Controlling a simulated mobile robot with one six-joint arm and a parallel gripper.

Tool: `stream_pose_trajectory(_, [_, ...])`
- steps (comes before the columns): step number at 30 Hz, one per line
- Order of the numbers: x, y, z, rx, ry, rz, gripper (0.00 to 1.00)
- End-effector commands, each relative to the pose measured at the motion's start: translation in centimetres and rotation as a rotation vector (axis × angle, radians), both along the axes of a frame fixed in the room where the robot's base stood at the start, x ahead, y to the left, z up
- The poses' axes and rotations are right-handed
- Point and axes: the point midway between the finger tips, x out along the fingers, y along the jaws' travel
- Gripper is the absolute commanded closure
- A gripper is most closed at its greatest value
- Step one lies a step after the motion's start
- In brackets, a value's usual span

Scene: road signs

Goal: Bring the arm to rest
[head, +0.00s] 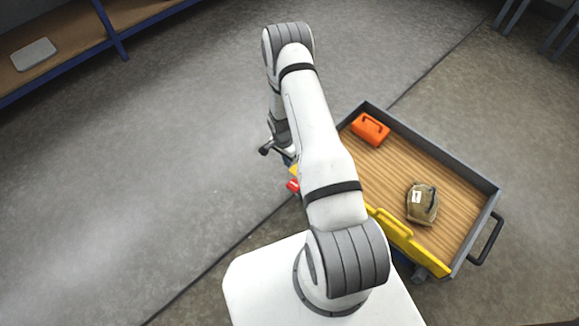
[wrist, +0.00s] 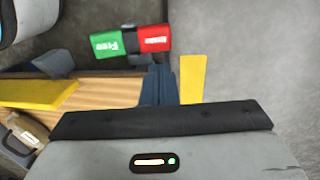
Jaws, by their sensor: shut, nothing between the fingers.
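My arm rises from my white base and bends down at the elbow, in the middle of the head view. My gripper (wrist: 160,122) fills the bottom of the wrist view as a grey body with a black edge and a small lit indicator. It is shut and empty. In the head view its end is mostly hidden behind the arm, beside the left end of a cart. It hangs apart from the things lying in the cart.
The cart (head: 482,180) holds an orange toolbox (head: 370,129) and a brown bag (head: 422,203). A yellow board (head: 408,242) edges its near side. A shelf (head: 80,42) stands top left; the left floor is clear.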

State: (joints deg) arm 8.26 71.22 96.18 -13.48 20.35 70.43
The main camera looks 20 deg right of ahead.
Motion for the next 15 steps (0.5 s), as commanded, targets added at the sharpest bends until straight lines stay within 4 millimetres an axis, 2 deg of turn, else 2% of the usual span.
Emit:
stream_pose_trajectory(3, [0.15, 0.08, 0.83, 0.000, 0.000, 0.001, 1.00])
stream_pose_trajectory(15, [0.19, 0.09, 0.94, 0.000, 0.000, 0.001, 1.00])
